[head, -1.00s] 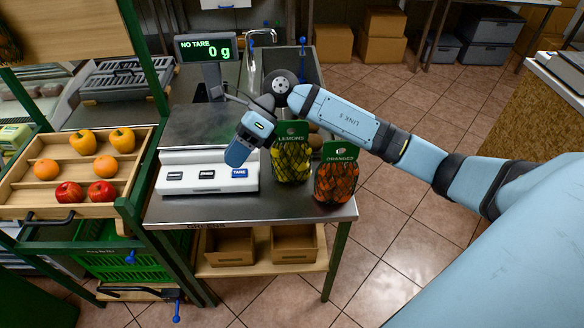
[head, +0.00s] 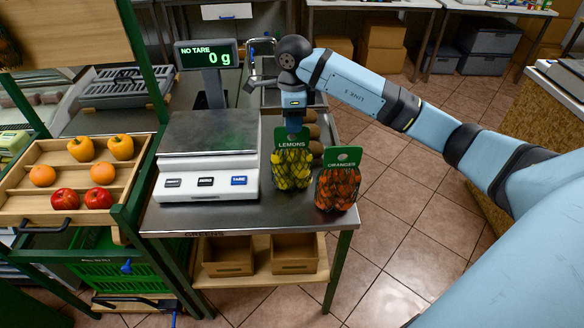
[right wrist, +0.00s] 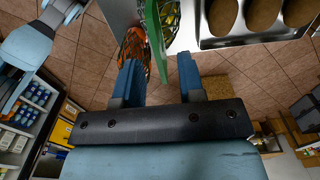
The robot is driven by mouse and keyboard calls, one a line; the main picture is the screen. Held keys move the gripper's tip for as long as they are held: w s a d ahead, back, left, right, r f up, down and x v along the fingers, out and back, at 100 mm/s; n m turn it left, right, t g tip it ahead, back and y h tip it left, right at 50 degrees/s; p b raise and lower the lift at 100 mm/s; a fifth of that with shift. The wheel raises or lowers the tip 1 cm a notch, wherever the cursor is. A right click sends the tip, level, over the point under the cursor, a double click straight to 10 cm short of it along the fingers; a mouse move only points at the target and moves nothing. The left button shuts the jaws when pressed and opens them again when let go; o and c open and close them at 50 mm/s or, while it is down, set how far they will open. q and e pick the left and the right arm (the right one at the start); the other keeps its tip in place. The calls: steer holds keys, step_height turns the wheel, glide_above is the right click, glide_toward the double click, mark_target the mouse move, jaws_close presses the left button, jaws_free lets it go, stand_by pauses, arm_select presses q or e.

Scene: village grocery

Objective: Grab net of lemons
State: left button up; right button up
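The net of lemons (head: 291,169) stands upright on the steel counter beside the scale, with a green card labelled LEMONS (head: 291,139) at its top. My right gripper (head: 294,128) points down right above and behind that card. In the right wrist view the gripper (right wrist: 158,66) is open, its two blue fingers apart. The green card (right wrist: 155,38) shows edge-on beyond and between the fingertips, with part of the lemon net (right wrist: 170,18) beside it. Whether a finger touches the card, I cannot tell. My left gripper is not in view.
A net of oranges (head: 337,187) stands close to the right of the lemons, near the counter's edge. The scale (head: 208,178) with its display reading 0 g (head: 209,54) is left. A tray of brown potatoes (right wrist: 228,36) lies behind. A fruit rack (head: 70,211) stands far left.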

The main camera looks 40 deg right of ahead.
glide_above(292, 160)
steer(key=w+d, duration=0.1)
steer(key=w, duration=0.1)
steer(key=shift+d+f+p, duration=0.2)
steer(key=shift+f+p, duration=0.25)
steer(key=shift+f, duration=2.3)
jaws_close()
